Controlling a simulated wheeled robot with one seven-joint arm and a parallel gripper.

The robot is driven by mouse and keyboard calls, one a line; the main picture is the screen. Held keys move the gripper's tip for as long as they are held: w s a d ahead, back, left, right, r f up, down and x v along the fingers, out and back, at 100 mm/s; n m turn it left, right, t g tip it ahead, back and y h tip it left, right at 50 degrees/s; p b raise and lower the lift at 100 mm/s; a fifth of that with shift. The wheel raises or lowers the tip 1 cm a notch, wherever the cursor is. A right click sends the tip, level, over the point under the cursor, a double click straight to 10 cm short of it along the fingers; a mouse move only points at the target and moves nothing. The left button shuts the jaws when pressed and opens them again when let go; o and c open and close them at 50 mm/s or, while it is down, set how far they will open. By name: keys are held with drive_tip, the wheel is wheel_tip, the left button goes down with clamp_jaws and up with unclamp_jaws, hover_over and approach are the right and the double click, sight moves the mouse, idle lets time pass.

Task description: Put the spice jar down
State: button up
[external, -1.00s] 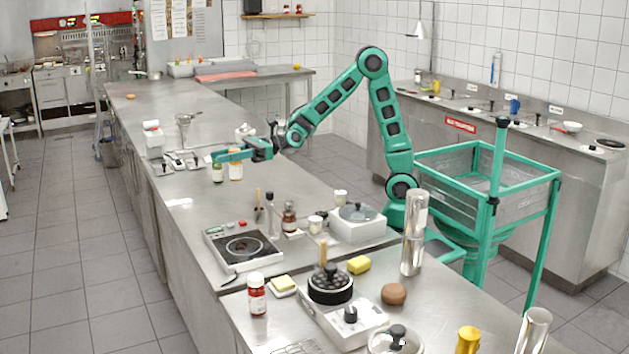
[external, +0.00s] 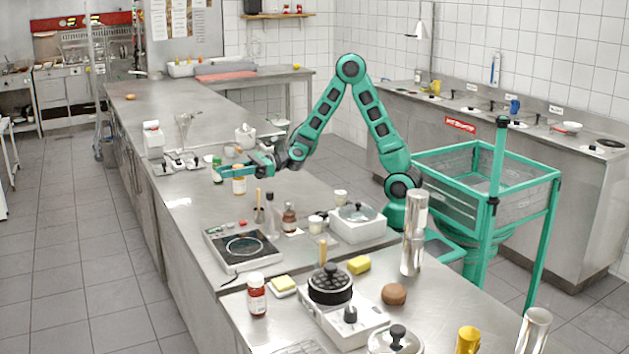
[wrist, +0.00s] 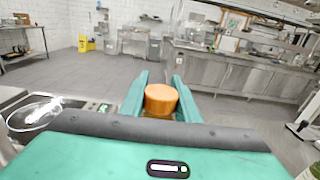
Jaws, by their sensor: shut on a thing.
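The spice jar (external: 238,186) shows in the external view as a small yellowish jar over the left part of the long steel counter. Its orange lid (wrist: 161,98) stands between the two teal fingers in the wrist view. My gripper (external: 236,174) is shut on the jar, which looks upright. The wrist view also shows my gripper (wrist: 160,95) from behind, its body hiding the jar's lower part. I cannot tell whether the jar's base touches the counter.
A green-lidded jar (external: 217,170) stands just left of the held jar. A hotplate (external: 242,248), a dark bottle (external: 289,218) and a white scale-like appliance (external: 357,224) stand nearer the camera. Bare steel counter (external: 205,205) lies between the jars and the hotplate.

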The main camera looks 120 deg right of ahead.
sight(235, 191)
drive_tip(key=shift+f, duration=3.65)
drive_tip(key=shift+f, duration=0.1)
drive_tip(key=o, duration=1.1)
drive_tip(key=shift+s, duration=0.1)
drive_tip(key=s, duration=0.7)
drive_tip(key=shift+s, duration=0.15)
